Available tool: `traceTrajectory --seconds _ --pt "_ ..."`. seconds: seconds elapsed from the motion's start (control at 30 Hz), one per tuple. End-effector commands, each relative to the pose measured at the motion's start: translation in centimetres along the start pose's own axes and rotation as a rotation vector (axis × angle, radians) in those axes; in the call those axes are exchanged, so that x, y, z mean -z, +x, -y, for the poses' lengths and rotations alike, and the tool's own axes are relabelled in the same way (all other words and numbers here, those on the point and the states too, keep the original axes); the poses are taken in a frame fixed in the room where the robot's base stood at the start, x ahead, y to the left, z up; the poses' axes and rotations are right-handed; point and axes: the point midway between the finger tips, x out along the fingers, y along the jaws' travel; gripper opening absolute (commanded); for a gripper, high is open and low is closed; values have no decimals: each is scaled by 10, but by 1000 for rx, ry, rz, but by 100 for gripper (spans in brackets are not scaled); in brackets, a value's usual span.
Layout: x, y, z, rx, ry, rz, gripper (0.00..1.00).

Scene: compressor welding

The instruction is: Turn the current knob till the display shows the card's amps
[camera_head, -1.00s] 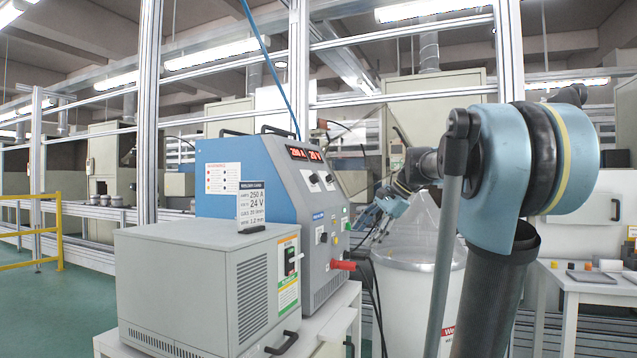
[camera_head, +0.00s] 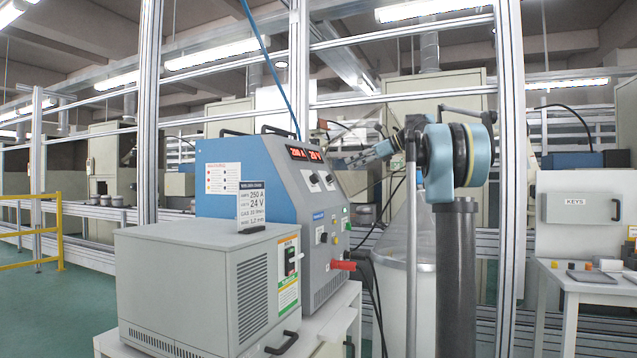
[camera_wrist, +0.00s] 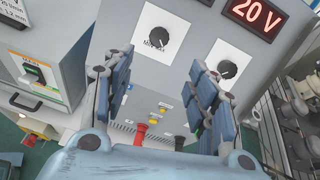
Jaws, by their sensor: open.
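The blue-grey welder's red display (camera_head: 305,154) reads about 200 A, its digits small, and 20 V. The wrist view shows only the 20 V display (camera_wrist: 254,15). The card (camera_head: 251,206) on the grey box's top reads 250 A and 24 V. The current knob (camera_wrist: 158,38) is black on a white plate, left of the voltage knob (camera_wrist: 228,69). My gripper (camera_wrist: 161,65) is open and empty, facing the panel. The current knob shows between and beyond its fingertips, apart from them. In the head view my gripper (camera_head: 343,163) is right of the knobs.
Red and yellow buttons and a red plug (camera_head: 343,265) with cables are lower on the welder's front. The grey box (camera_head: 190,285) stands in front of it. A metal post (camera_head: 511,150) rises behind my arm. A side table (camera_head: 590,282) is at the right.

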Motion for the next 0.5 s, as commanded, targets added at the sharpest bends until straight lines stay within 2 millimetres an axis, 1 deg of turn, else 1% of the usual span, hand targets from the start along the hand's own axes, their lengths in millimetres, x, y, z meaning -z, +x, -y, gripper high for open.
traceTrajectory --seconds 0.5 --pt "0 88 -1 -2 -4 -2 53"
